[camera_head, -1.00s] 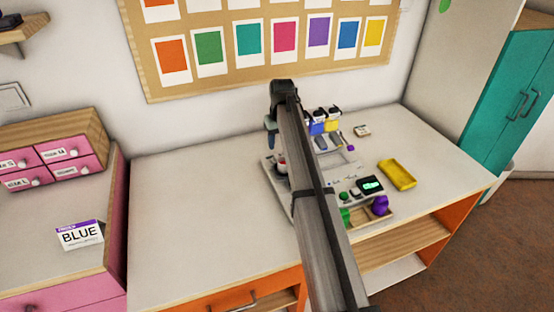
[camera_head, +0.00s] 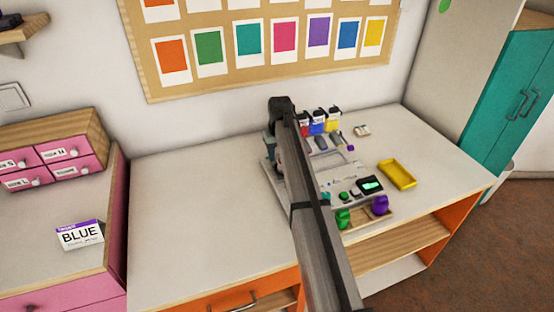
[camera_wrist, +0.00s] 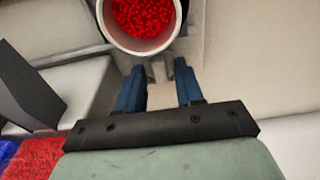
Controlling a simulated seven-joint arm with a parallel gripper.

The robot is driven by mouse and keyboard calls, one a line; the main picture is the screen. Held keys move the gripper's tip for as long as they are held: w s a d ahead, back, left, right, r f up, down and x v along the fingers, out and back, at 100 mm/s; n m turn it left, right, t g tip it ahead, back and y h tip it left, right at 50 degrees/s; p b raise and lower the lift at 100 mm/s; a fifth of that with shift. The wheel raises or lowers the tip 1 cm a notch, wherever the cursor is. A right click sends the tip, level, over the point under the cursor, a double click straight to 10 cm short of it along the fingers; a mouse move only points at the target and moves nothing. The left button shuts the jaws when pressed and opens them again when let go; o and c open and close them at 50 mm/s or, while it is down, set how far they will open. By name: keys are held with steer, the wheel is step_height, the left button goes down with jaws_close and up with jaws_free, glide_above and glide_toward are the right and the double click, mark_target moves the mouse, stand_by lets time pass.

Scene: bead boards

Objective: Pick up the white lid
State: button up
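I cannot make out the white lid for certain in either view; my arm covers part of the work area in the head view. My gripper (camera_wrist: 160,68) is open in the wrist view, its two blue fingers apart. Only a pale patch shows between them, and I cannot tell what it is. A white-rimmed cup of red beads (camera_wrist: 142,14) is just beyond the fingertips, at the top of the wrist view. In the head view my gripper is mostly hidden behind my arm, over the left side of the bead station.
Red, blue and yellow bins (camera_head: 318,124) stand at the back. A yellow tray (camera_head: 397,174) lies at the right. A green jar (camera_head: 343,217) and a purple one (camera_head: 380,205) sit in front, near a lit display (camera_head: 371,185). The table's left half (camera_head: 200,220) is clear.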

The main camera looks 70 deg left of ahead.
mark_target(277, 156)
jaws_close()
steer(key=shift+r, duration=0.1)
step_height(277, 156, up, 9)
steer(key=d+r, duration=0.4)
steer(key=d, duration=0.3)
steer(key=shift+a+f, duration=0.1)
steer(key=shift+f, duration=3.25)
